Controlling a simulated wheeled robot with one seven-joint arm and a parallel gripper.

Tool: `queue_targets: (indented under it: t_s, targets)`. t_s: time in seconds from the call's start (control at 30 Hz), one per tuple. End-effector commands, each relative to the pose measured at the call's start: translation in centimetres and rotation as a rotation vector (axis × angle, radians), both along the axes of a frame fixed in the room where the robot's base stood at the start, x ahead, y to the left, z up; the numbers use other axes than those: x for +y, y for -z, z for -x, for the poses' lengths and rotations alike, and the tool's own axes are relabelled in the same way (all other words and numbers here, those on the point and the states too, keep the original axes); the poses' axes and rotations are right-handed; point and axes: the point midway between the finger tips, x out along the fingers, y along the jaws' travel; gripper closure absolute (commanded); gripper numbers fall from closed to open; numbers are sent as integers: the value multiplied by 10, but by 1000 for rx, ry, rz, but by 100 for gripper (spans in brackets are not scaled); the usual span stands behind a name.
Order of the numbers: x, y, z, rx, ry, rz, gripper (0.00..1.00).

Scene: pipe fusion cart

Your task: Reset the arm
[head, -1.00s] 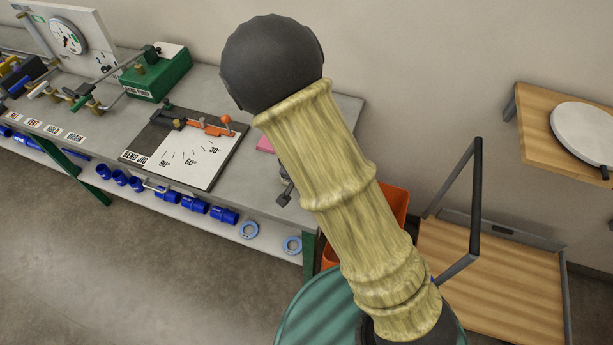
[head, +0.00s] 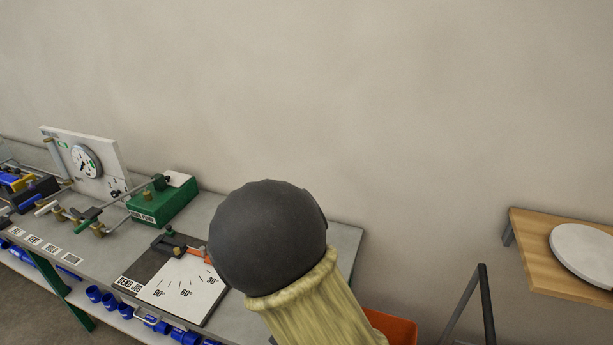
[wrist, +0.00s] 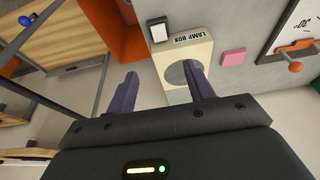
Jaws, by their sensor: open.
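My gripper (wrist: 162,93) shows in the wrist view, with two dark purple fingers spread wide apart. It is open and nothing is between the fingers. Beyond the fingers lies a cream box labelled LAMP BOX (wrist: 184,68) with a round hole, partly behind the right finger. In the head view my arm rises from the bottom middle, yellow with a dark rounded joint, and covers part of the bench. My gripper is not visible in the head view.
The grey bench (head: 335,242) carries a bend jig (head: 180,287), a green pump box (head: 163,201) and a gauge panel (head: 88,160). An orange bin (head: 392,327) stands right of it. A wooden wall shelf (head: 535,267) holds a white disc (head: 585,254). A pink block (wrist: 233,57) lies near the lamp box.

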Motion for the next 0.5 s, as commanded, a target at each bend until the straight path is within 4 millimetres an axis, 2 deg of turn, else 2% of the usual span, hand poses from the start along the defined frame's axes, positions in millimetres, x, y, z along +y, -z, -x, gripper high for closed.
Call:
queue_targets:
  t_s: [0.17,0.5]
  targets:
    - [-11,-3,3,24,-5,-16,47]
    - [-64,-29,23,101,-107,-83,47]
